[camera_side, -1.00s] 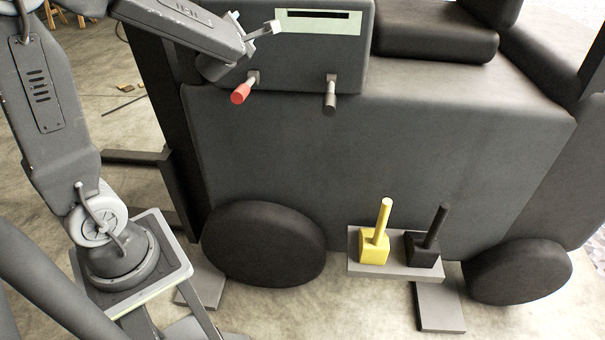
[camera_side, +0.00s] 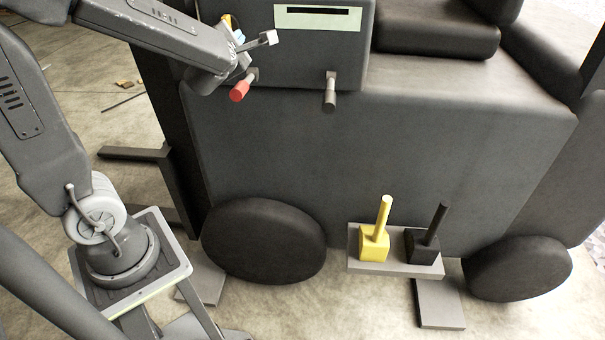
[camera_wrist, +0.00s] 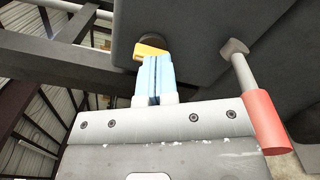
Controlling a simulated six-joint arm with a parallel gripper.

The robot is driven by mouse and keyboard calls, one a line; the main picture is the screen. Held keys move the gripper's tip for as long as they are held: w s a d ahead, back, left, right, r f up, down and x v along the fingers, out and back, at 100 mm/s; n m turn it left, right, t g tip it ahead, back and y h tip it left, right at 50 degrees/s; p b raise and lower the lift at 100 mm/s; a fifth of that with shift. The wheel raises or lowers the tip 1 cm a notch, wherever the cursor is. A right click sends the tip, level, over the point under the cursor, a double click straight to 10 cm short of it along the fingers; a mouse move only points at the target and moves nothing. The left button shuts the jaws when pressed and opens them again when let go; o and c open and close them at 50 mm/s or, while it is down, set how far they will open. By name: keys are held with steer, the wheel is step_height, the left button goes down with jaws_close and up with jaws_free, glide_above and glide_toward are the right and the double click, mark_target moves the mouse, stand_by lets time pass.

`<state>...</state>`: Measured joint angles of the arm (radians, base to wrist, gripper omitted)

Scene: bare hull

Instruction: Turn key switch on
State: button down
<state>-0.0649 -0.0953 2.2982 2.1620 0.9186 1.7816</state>
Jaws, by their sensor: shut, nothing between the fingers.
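The key switch shows in the wrist view as a dark round piece with a yellow-orange key (camera_wrist: 150,50) on the dark panel face. My gripper (camera_wrist: 154,58) has its two pale blue fingers together, with their tips right at the key's lower edge. I cannot tell whether they touch it. In the side view, a small patch of the yellow-orange key (camera_side: 236,34) shows behind my wrist at the left end of the panel box.
A lever with a red grip (camera_side: 239,91) sticks out just below my wrist, and stands close at right in the wrist view (camera_wrist: 266,122). A dark-gripped lever (camera_side: 330,94) is further right. Yellow (camera_side: 375,243) and black (camera_side: 424,247) levers stand low on a ledge.

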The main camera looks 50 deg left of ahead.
mark_target(231, 17)
steer(key=a+r, duration=0.1)
steer(key=w+a+r, duration=0.1)
steer(key=a, duration=0.1)
steer(key=w+a+r, duration=0.1)
steer(key=a, duration=0.1)
steer(key=shift+w+r, duration=0.15)
steer(key=shift+w+a+r, duration=0.15)
steer(key=shift+w+a, duration=0.05)
stand_by(0.3)
